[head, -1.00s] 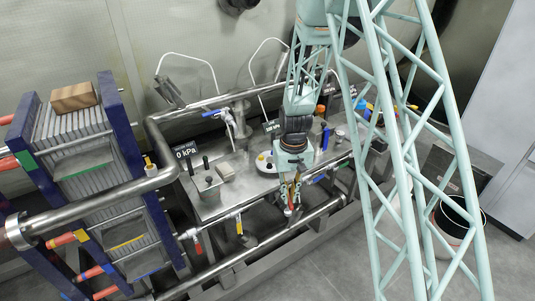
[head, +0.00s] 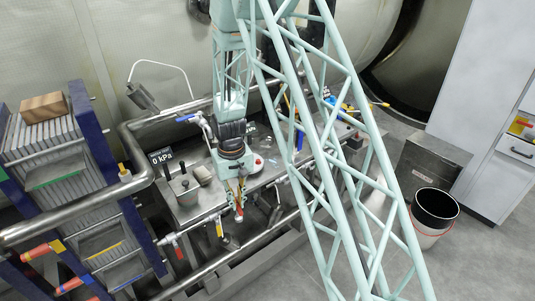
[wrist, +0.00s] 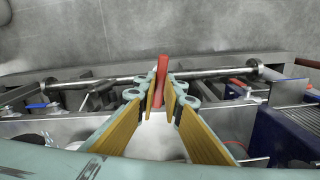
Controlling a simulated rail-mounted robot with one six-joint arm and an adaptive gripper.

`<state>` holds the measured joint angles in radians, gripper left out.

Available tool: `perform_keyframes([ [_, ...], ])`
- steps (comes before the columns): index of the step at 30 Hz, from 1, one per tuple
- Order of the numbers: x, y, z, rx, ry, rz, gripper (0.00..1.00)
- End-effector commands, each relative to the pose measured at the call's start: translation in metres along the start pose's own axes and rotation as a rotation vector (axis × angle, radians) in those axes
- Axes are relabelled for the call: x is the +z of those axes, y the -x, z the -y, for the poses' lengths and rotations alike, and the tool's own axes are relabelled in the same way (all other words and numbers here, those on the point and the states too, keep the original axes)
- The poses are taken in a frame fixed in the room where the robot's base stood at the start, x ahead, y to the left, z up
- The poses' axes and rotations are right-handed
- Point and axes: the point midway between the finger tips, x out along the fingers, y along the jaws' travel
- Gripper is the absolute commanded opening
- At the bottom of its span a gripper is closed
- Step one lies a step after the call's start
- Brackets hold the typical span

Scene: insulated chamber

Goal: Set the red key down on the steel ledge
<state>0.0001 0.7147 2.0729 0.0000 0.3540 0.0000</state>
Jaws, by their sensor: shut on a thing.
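My gripper (head: 238,207) is shut on the red key (wrist: 162,72). In the wrist view the key stands between the two yellow-padded fingers, its red end pointing away. In the head view only a small red part shows between the fingers. The steel ledge (head: 208,198) is the bench top along the chamber wall. I cannot tell the gap between the key and the steel.
Knobs (head: 185,184) and a pale block (head: 202,174) stand on the ledge's left part, by the 0 kPa sign (head: 160,157). A red-handled valve (head: 177,248) and steel pipes run along the front.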

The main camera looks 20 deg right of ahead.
Motion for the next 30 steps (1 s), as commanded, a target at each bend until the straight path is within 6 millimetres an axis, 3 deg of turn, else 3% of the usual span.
perform_keyframes([
  [11, 0.001, 0.013, 0.002, 0.0, 0.024, -0.002, 0.0],
  [24, 0.011, 0.082, 0.01, 0.001, 0.176, -0.002, 0.0],
  [30, 0.014, 0.097, 0.012, 0.001, 0.22, 0.0, 0.0],
])
